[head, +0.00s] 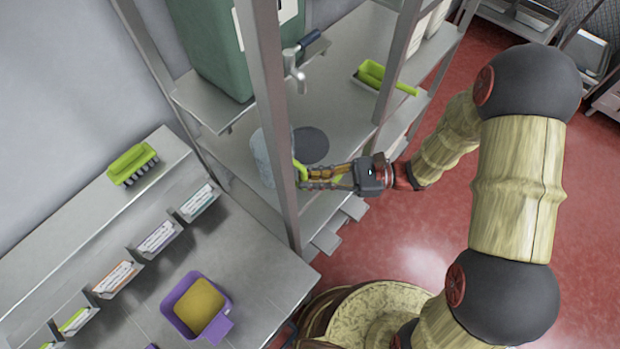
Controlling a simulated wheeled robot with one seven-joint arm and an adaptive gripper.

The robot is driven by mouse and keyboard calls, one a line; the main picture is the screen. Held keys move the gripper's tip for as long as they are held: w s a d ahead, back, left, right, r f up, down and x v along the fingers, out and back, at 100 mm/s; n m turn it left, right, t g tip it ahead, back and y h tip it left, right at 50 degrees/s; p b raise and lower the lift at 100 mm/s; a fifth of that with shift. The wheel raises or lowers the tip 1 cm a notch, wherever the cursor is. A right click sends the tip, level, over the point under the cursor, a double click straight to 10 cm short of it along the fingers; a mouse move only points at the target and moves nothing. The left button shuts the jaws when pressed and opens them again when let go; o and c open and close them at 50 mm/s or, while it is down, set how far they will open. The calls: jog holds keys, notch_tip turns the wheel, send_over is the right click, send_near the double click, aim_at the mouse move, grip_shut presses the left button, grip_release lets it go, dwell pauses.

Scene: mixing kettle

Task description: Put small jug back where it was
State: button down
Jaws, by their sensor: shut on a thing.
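The small jug (263,158) is light grey with a green handle. It is at the metal shelf unit, partly hidden behind an upright post. My gripper (322,178) reaches in from the right and is shut on the jug's green handle, near the post. The fingertips are partly hidden there. I cannot tell whether the jug's base touches the shelf (345,100). A dark round patch (311,145) lies on the shelf just right of the jug, below a metal tap (294,70).
A green tank (208,45) stands on the upper shelf. A green scoop (385,77) lies further back. The left bench holds a green brush (132,164), label holders and a purple container (197,305) with yellow contents. The upright post (270,115) stands close to my gripper.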

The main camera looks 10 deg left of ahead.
jog(key=shift+r, duration=0.1)
jog(key=c, duration=1.9)
grip_release()
jog(key=shift+d, duration=0.1)
jog(key=p+v, duration=0.1)
jog(key=v, duration=1.1)
jog(key=shift+p, duration=0.4)
jog(key=shift+r, duration=0.1)
